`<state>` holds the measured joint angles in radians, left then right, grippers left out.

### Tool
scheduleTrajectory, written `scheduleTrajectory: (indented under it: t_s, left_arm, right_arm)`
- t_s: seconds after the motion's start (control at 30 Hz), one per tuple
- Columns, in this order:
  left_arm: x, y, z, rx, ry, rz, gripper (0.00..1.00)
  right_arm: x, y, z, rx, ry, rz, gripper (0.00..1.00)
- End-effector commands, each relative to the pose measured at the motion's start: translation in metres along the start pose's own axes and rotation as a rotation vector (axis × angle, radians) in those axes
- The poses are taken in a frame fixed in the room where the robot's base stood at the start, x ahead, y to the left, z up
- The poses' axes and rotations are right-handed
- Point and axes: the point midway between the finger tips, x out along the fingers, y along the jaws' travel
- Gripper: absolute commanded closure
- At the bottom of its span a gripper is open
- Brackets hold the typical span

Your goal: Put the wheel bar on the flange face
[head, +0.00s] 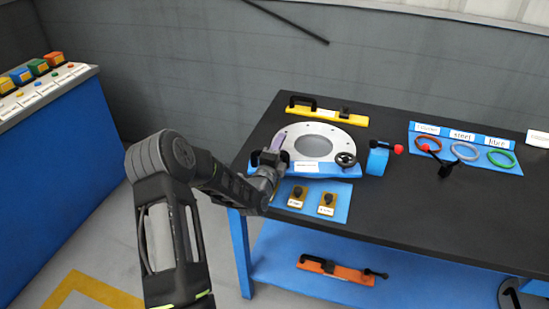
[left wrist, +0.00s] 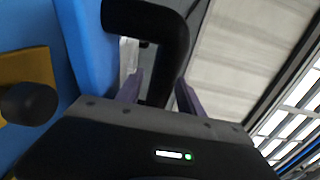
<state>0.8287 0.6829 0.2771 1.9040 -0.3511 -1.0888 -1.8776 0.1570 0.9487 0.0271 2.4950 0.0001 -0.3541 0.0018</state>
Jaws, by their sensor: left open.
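The wheel bar, a blue bar (head: 318,172) with a white label, a black handle at its left end and a black handwheel (head: 346,160) at its right, lies at the front edge of the flange face. The flange face (head: 292,134) is a pale grey disc with a large round hole and small holes around its rim. My left gripper (head: 277,148) is at the bar's left end. In the left wrist view its open purple fingers (left wrist: 158,88) stand either side of the black handle (left wrist: 150,22); contact is unclear. My right gripper is out of view.
A yellow bar (head: 314,110) lies behind the flange. A blue mat (head: 338,190) with two knobbed yellow blocks is in front. A blue block (head: 377,160) with a red knob stands at the right, with coloured rings beyond. An orange bar (head: 340,272) lies on the lower shelf.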

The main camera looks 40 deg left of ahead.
Motion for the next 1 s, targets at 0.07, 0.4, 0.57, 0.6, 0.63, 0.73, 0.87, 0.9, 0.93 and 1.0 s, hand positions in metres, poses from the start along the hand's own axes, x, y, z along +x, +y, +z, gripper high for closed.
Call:
scheduleTrajectory:
  t_s: [0.07,0.4,0.57,0.6,0.63,0.73,0.87,0.9,0.93,1.0]
  left_arm:
    - [-0.008,0.001,0.000,0.002,0.000,0.000,0.56]
    - [-0.074,0.002,0.000,0.002,0.000,0.000,0.56]
    - [-0.103,0.002,0.000,0.002,0.001,0.001,0.56]
    - [-0.108,0.001,0.000,0.001,0.001,0.000,0.56]
    - [-0.111,0.001,0.000,0.001,0.001,0.000,0.56]
    - [-0.118,0.001,0.000,0.000,0.000,0.001,0.56]
    - [-0.119,0.000,0.000,0.000,-0.001,0.000,0.56]
    - [-0.119,0.000,0.000,0.000,-0.001,0.000,0.56]
    - [-0.119,0.000,0.000,0.000,-0.001,0.000,0.56]
    - [-0.119,0.000,0.000,0.000,-0.001,0.000,0.56]
  right_arm:
    - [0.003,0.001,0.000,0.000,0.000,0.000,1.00]
    - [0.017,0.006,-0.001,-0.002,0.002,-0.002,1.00]
    - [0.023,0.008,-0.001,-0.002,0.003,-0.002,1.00]
    - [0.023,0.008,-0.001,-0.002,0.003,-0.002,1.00]
    - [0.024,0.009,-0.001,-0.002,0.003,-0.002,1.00]
    - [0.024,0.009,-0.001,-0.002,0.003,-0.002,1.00]
    - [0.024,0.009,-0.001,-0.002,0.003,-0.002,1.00]
    - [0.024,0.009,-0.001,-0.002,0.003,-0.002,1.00]
    - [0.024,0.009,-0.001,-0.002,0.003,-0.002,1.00]
    - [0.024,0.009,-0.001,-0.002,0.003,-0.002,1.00]
